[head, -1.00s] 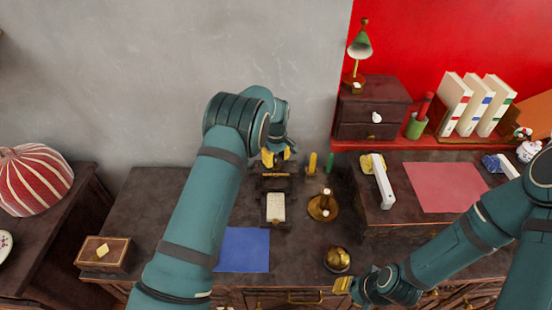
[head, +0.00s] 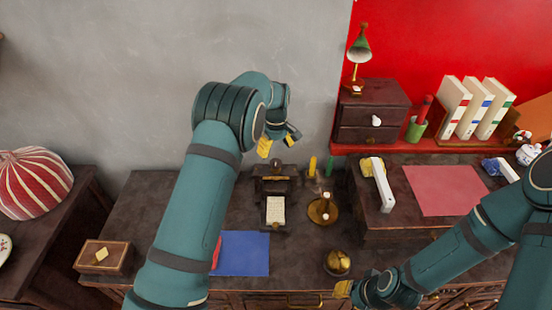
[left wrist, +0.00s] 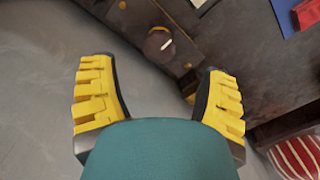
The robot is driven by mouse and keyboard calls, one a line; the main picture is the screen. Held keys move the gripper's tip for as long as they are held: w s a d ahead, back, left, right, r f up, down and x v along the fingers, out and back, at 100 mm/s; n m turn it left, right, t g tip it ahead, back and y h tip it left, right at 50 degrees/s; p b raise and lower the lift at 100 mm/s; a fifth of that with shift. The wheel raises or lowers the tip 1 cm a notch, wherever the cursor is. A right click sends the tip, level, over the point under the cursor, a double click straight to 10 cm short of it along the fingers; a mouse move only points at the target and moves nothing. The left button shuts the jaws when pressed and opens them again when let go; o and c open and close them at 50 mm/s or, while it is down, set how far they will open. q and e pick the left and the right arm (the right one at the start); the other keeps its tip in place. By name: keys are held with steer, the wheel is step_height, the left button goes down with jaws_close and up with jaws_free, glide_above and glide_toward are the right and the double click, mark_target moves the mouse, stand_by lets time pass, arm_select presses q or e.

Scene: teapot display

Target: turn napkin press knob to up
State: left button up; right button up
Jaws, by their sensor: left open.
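The napkin press (head: 258,187) is a dark wooden frame on the cabinet top, with a pale napkin-like block (head: 275,209) at its front. Its dark round knob (head: 275,168) is at the top of the frame. In the left wrist view the knob (left wrist: 158,42) carries a short white mark on its right side. My left gripper (head: 278,143) is open and empty, behind and above the press, apart from the knob. In the left wrist view its yellow fingers (left wrist: 157,72) are spread wide below the knob. My right gripper (head: 343,288) is low at the front edge; its jaws are unclear.
A brass candle holder (head: 322,210) and small green and yellow pieces stand right of the press. A brass dome (head: 337,262) is near the front. A blue cloth (head: 245,254) lies front left, partly behind my left arm. A raised box (head: 405,225) stands right.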

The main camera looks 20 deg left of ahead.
mark_target(276, 162)
arm_select(q)
step_height(276, 162, up, 5)
steer(key=shift+r, duration=0.2)
stand_by(0.5)
